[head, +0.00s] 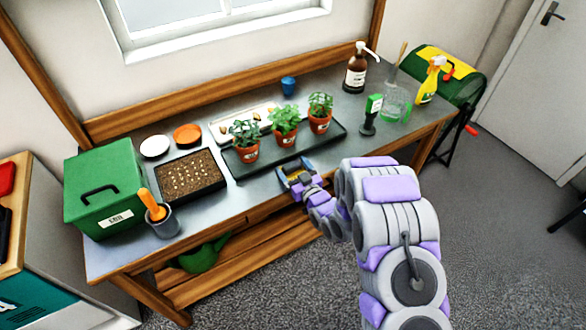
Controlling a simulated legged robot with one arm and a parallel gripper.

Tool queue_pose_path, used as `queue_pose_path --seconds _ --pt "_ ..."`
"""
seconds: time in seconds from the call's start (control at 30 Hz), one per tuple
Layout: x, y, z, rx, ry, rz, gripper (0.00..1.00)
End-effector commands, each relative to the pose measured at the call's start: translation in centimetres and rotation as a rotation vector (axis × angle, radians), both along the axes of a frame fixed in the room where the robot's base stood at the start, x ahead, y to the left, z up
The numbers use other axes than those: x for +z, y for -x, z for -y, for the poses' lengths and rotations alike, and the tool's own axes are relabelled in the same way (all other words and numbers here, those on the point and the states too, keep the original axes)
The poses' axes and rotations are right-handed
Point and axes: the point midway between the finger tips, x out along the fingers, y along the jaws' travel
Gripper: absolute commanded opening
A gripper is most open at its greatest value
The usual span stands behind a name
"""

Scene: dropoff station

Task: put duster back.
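My gripper (296,168) is at the front edge of the metal-topped bench (240,200), just in front of the black tray with the potted plants. Something yellowish shows at its fingers. I cannot tell whether it is part of the gripper or something held. No thing is clearly a duster. An orange-handled tool (152,203) stands in a grey cup (163,224) at the bench's front left. A thin wooden handle (402,52) rises at the back right, behind the clear glass jar (395,106); its lower end is hard to make out.
Three potted plants (285,137) stand along the black tray (334,139). A seed tray (190,177) and green box (104,188) are left. A brown pump bottle (356,72), green-topped stamp (371,113) and yellow spray bottle (430,82) are right. The floor in front is clear.

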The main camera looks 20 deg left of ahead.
Motion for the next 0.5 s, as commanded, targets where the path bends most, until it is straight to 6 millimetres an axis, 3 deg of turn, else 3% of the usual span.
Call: queue_pose_path --seconds 0.1,0.5 --pt "0.0 0.0 0.0 0.000 -0.001 0.001 0.99" --pt "0.1 0.7 1.0 -0.001 0.000 -0.003 0.99"
